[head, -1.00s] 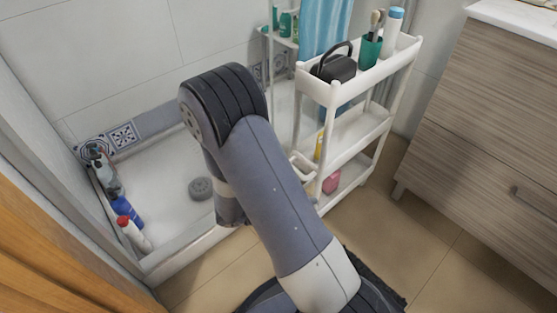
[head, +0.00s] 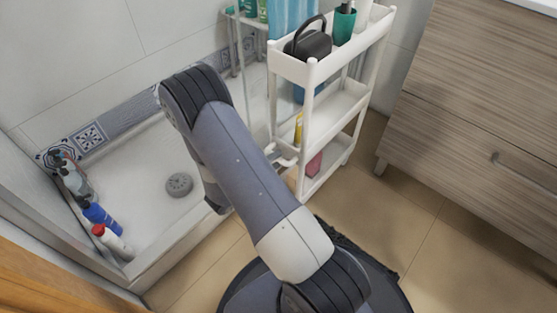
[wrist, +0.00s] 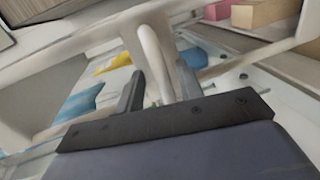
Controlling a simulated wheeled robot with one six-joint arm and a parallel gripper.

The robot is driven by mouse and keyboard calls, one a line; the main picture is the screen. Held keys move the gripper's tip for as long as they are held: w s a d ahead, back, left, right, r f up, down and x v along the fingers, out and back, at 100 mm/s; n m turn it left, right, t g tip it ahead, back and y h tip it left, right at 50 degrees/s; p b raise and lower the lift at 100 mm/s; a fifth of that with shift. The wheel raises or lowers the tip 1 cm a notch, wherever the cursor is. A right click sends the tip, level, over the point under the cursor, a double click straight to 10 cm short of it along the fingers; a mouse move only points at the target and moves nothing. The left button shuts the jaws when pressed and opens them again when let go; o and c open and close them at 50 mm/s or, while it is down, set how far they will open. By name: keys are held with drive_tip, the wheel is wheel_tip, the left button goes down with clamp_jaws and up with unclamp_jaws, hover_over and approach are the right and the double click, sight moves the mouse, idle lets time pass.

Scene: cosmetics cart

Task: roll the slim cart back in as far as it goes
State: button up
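The slim white cart (head: 318,108) is a narrow three-tier trolley. It stands upright between the shower and the wood-fronted cabinet. Its white handle (head: 284,156) sticks out from the near end at mid height. In the head view my arm hides most of my gripper, which is beside that handle. In the wrist view, my gripper (wrist: 160,82) has its two grey fingers on either side of the white handle (wrist: 152,55). The fingers are close in and look shut on it. The cart carries a black bag (head: 308,43), a teal cup (head: 343,24) and a pink item (head: 314,164).
The wood-fronted cabinet (head: 470,110) stands to the right, with bare floor (head: 405,215) before it. A shower tray (head: 150,215) with a raised edge lies to the left and holds several bottles (head: 100,216).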

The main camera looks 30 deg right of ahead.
drive_tip(key=shift+x, duration=1.2)
clamp_jaws()
